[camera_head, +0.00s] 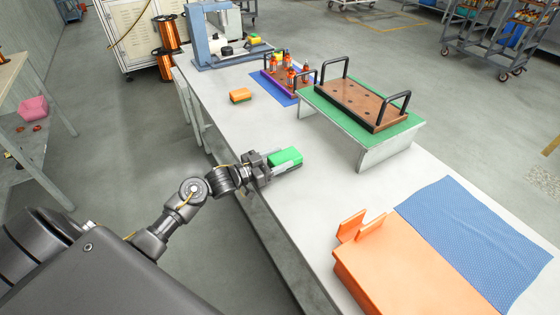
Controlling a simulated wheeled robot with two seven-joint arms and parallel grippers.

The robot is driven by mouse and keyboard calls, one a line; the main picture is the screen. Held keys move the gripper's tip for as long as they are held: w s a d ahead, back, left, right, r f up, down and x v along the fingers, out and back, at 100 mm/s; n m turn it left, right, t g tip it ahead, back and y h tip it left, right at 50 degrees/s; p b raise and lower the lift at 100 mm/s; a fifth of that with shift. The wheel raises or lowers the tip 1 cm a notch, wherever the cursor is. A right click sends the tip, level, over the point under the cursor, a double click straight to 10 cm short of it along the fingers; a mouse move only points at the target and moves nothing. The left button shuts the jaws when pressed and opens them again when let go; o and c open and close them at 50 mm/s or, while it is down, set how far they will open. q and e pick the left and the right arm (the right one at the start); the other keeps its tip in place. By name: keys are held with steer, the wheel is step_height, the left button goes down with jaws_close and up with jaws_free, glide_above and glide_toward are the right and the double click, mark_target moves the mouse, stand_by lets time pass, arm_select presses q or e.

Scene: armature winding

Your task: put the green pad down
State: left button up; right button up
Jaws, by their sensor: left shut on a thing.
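The green pad (285,156) is a small bright green block in the head view, at the middle of the picture over the near left edge of the white table. My left gripper (279,164) is shut on it, with its fingers along the pad's sides. The pad looks close to the tabletop, but I cannot tell whether it touches. My right gripper is not in view.
A green-topped stand (400,129) carries a brown tray (360,102) with black handles. Behind are an orange sponge-like block (240,95) and a blue mat (286,97). An orange box (390,265) and blue textured mat (480,240) lie in front. Bare tabletop surrounds the pad.

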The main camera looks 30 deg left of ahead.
arm_select(q)
step_height(320, 180, up, 2)
steer(key=shift+r, duration=0.2)
steer(key=s+d+r, duration=0.1)
steer(key=s+r, duration=0.9)
steer(key=s, duration=0.4)
